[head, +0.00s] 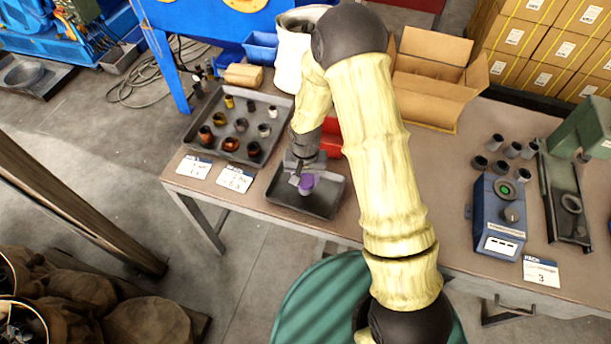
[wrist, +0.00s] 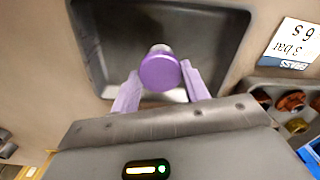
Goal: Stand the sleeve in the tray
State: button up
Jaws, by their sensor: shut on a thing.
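The purple sleeve (head: 308,187) is in my gripper (head: 301,181), over the dark, shallow tray (head: 327,203) near the table's front edge. In the wrist view the round end of the sleeve (wrist: 160,72) faces the camera, between the two fingers of my gripper (wrist: 162,86). The fingers are shut on its sides. The tray (wrist: 98,40) lies behind it and looks otherwise empty. I cannot tell whether the sleeve's far end touches the tray floor. Part of the tray is hidden by my gripper.
A larger tray (head: 206,154) with several small cups and rings stands to the left. Labels (head: 234,180) lie at the table's front edge. A red box (head: 331,139) stands behind the dark tray. An open carton (head: 425,90) and a blue device (head: 497,222) are to the right.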

jog(key=shift+f+b, duration=0.3)
jog(key=shift+f, duration=0.1)
jog(key=o, duration=1.1)
notch_tip(320, 180, up, 18)
jog(key=shift+f+b, duration=0.25)
jog(key=shift+b, duration=0.2)
